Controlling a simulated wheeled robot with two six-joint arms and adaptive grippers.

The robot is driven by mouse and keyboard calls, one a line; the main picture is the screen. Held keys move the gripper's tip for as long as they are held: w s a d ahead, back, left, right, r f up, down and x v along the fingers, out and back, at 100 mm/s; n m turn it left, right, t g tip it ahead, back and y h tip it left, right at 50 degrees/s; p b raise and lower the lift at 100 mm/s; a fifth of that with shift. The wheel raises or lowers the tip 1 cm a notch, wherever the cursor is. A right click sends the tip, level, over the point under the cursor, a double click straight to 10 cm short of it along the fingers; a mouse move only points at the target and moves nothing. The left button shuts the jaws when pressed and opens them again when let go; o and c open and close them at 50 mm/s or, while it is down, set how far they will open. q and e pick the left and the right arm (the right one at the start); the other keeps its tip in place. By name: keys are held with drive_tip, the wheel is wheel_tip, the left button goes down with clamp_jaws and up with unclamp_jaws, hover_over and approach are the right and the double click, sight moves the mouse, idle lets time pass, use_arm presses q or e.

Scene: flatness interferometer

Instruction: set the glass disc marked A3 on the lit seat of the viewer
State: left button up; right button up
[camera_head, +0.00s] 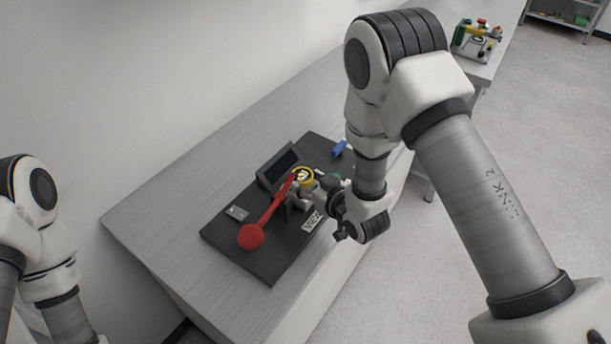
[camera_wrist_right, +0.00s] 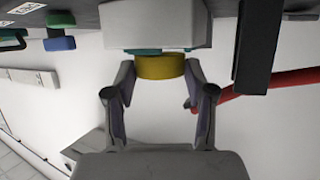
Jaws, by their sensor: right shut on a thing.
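A yellow-rimmed disc (camera_head: 303,174) with a pale, marked face is at the viewer; its mark is too small to read. In the right wrist view the yellow disc (camera_wrist_right: 160,67) lies between my fingertips, against a teal band on a grey block (camera_wrist_right: 155,25). I cannot tell whether it rests fully there. My right gripper (camera_wrist_right: 160,80) is shut on the disc; in the head view it reaches in from the right, partly hidden by its own wrist. The seat is mostly hidden. My left gripper is out of view.
The viewer's dark base plate (camera_head: 228,232) sits on a grey bench (camera_head: 150,215). A dark screen (camera_head: 279,166) stands behind the disc. A red lever with a ball end (camera_head: 251,237) crosses close to the disc and fingers. A blue piece (camera_head: 340,148) is at the plate's far end.

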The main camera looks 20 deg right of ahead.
drive_tip(key=shift+w+d+p, duration=0.2)
drive_tip(key=shift+w+p, duration=0.2)
drive_tip(key=shift+p, duration=0.05)
drive_tip(key=shift+d+f, duration=0.1)
drive_tip(key=shift+f, duration=0.2)
drive_tip(key=shift+s, duration=0.2)
drive_tip(key=o, duration=1.2)
drive_tip(key=shift+s+a, duration=0.25)
